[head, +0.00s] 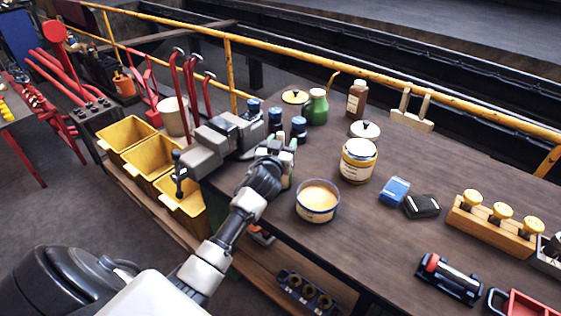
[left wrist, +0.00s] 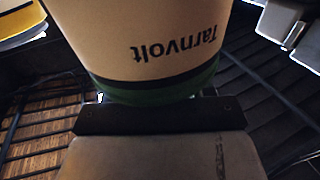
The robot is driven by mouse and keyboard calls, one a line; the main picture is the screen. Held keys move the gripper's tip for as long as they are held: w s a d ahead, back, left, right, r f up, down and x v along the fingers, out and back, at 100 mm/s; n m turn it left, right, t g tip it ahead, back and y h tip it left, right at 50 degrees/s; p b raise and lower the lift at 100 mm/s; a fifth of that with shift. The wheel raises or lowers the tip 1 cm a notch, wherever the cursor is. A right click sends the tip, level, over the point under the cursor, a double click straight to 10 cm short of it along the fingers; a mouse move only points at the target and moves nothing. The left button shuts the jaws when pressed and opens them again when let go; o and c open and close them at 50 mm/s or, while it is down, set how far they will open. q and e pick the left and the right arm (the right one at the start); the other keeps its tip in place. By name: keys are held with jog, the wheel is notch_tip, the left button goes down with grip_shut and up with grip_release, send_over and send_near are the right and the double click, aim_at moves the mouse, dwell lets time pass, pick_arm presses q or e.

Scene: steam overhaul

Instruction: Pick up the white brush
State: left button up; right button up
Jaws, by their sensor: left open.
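I cannot make out a white brush for certain in either view. Two pale upright pieces stand in a wooden block (head: 411,121) at the back of the bench, too small to identify. My left gripper (head: 281,160) is open over the near left part of the bench, beside the grey vise (head: 222,137). A cream and green thing (head: 290,157) shows partly behind it. In the left wrist view, a cream container (left wrist: 150,45) with a green band and the upside-down word "Tarnvolt" fills the upper middle, very close. The fingertips are not clear there. My right gripper is out of view.
An open tub of cream paste (head: 317,200) and a labelled jar (head: 357,160) stand right of the gripper. Yellow bins (head: 157,157) hang left. Bare bench lies between tub and dark block (head: 421,206).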

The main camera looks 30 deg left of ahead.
pick_arm(q)
jog(key=shift+c, duration=0.2)
grip_shut()
jog(key=shift+r, duration=0.1)
